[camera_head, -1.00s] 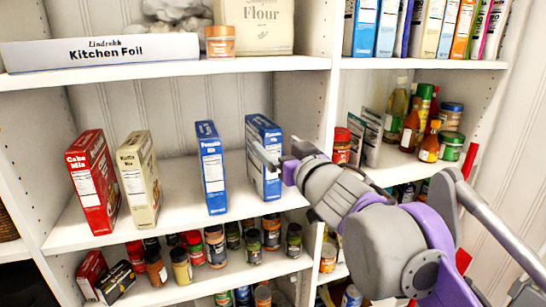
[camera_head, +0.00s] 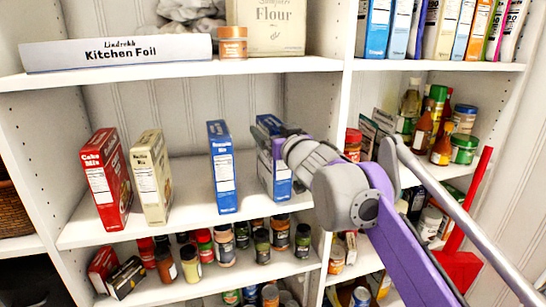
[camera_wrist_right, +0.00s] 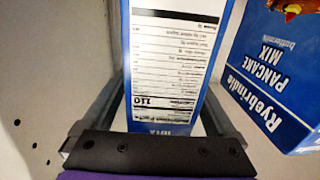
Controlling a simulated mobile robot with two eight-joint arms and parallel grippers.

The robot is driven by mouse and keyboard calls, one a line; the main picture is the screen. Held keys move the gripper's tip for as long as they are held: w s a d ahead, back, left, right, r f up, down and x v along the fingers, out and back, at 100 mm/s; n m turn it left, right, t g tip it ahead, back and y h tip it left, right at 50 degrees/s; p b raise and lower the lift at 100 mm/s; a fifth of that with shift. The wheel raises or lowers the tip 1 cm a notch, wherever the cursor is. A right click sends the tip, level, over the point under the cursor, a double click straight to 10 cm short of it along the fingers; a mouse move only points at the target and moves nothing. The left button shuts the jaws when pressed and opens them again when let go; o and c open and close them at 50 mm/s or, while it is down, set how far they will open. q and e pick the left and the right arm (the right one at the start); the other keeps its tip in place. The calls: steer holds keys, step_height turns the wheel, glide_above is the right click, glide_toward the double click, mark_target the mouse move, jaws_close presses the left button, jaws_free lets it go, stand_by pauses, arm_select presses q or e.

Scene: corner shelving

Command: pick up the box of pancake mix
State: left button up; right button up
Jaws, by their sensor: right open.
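Two blue pancake mix boxes stand upright on the middle shelf in the head view: one in the centre (camera_head: 222,168) and one to its right (camera_head: 281,182), near the shelf's upright divider. My right gripper (camera_head: 268,140) is at the upper part of the right-hand box and partly covers it. In the wrist view this box (camera_wrist_right: 168,50) stands between the two open fingers, its white label side facing me. The other box (camera_wrist_right: 272,85), lettered "Pancake Mix", is outside the fingers at the right. My left gripper is not in view.
A red cake mix box (camera_head: 106,180) and a beige box (camera_head: 151,177) stand further left on the same shelf. Spice jars (camera_head: 225,245) fill the shelf below. Kitchen foil (camera_head: 118,52) lies on the shelf above. A white divider (camera_head: 335,110) rises close to the gripper's right.

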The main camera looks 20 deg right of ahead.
jaws_close()
stand_by(0.3)
steer(key=shift+r, duration=0.15)
stand_by(0.3)
